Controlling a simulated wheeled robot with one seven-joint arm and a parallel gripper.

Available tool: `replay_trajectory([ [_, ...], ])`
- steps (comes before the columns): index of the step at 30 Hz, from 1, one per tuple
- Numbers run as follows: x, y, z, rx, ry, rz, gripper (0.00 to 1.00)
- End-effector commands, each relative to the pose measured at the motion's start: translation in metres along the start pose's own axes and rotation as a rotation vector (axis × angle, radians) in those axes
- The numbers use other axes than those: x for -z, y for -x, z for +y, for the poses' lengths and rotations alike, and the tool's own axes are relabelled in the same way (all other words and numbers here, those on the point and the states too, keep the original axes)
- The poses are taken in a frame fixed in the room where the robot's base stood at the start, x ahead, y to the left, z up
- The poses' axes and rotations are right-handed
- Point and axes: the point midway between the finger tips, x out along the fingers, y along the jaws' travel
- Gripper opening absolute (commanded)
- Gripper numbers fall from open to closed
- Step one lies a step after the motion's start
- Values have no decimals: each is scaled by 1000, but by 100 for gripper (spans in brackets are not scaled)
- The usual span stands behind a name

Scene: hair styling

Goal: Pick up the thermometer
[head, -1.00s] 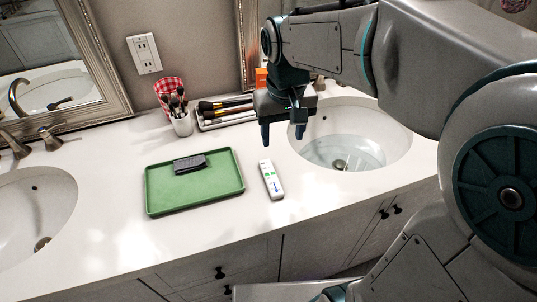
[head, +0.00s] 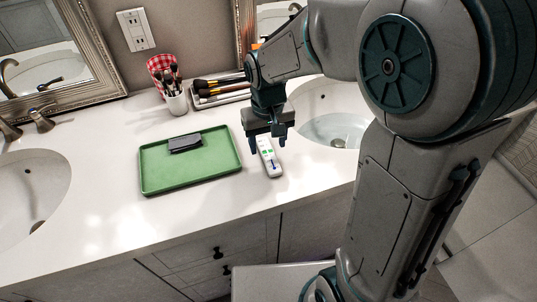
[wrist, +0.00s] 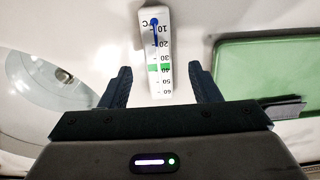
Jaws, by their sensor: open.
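The thermometer (head: 269,162) is a white stick with a green band and a blue bulb. It lies on the white counter, just right of the green tray. In the wrist view the thermometer (wrist: 156,60) shows its number scale, and its lower end lies between my two fingers. My gripper (head: 268,145) is open and points down above the far end of the thermometer. In the wrist view my gripper (wrist: 158,85) has one finger on each side of it, with gaps on both sides. I cannot tell the exact height left.
The green tray (head: 160,178) holds a dark grey item (head: 186,143). Behind it stand a cup of brushes (head: 175,99) and a brush tray (head: 215,102). A sink basin (head: 335,128) is on the right, another (head: 30,200) on the left. The front counter is clear.

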Motion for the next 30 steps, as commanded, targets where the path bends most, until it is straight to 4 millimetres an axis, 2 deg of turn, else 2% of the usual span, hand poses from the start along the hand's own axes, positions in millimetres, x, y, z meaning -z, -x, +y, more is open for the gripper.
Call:
replay_trajectory([
  [3,0,-20,2,0,0,-5,56],
  [6,0,-31,2,-1,0,-3,56],
  [15,1,-35,2,0,0,0,56],
  [20,1,-35,2,0,0,0,12],
  [21,1,-35,2,0,0,0,6],
  [30,1,-34,2,0,0,1,6],
])
